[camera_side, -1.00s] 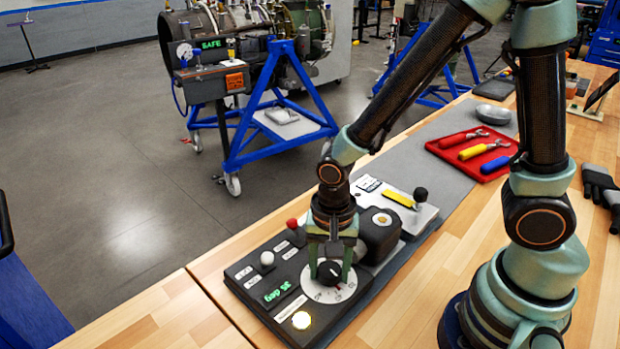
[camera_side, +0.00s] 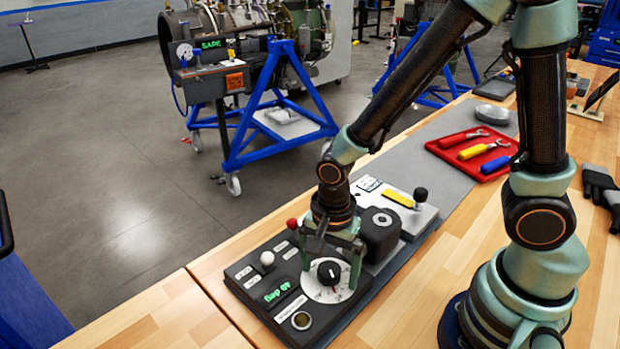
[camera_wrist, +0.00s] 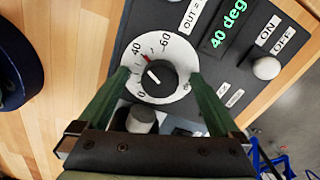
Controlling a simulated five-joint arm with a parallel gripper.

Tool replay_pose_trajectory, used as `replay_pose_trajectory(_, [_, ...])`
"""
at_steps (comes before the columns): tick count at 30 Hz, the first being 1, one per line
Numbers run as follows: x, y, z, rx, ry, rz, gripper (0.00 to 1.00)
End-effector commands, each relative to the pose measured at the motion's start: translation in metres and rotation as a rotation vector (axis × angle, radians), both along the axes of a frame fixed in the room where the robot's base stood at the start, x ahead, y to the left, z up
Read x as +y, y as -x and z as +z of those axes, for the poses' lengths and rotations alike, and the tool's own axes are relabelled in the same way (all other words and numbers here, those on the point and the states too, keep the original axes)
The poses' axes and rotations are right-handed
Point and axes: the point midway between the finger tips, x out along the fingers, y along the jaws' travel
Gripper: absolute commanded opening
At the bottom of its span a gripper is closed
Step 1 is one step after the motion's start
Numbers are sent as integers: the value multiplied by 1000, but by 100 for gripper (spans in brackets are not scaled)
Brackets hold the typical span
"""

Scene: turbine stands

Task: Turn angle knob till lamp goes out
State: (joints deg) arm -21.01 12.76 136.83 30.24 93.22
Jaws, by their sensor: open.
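The black angle knob (camera_side: 329,273) sits on a white dial on the dark control panel. In the wrist view the knob (camera_wrist: 158,78) has a white pointer line, and a red mark shows near 40 on the dial (camera_wrist: 178,47). The green display (camera_wrist: 229,24) reads "40 deg". The lamp (camera_side: 301,320) at the panel's front is dark. My gripper (camera_side: 331,268) is open, with its green fingers spread on either side of the knob. In the wrist view the gripper (camera_wrist: 165,95) shows gaps between both fingers and the knob.
A white-capped toggle (camera_side: 267,259) and a red-capped lever (camera_side: 292,224) stand on the panel. A red tray (camera_side: 470,152) of tools is farther back. Bare wood surrounds the panel's front.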

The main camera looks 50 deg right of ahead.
Motion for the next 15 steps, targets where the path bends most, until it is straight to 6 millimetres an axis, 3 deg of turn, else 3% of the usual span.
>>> replay_pose_trajectory(15, [0, -1, 36, -3, -1, 0, 99])
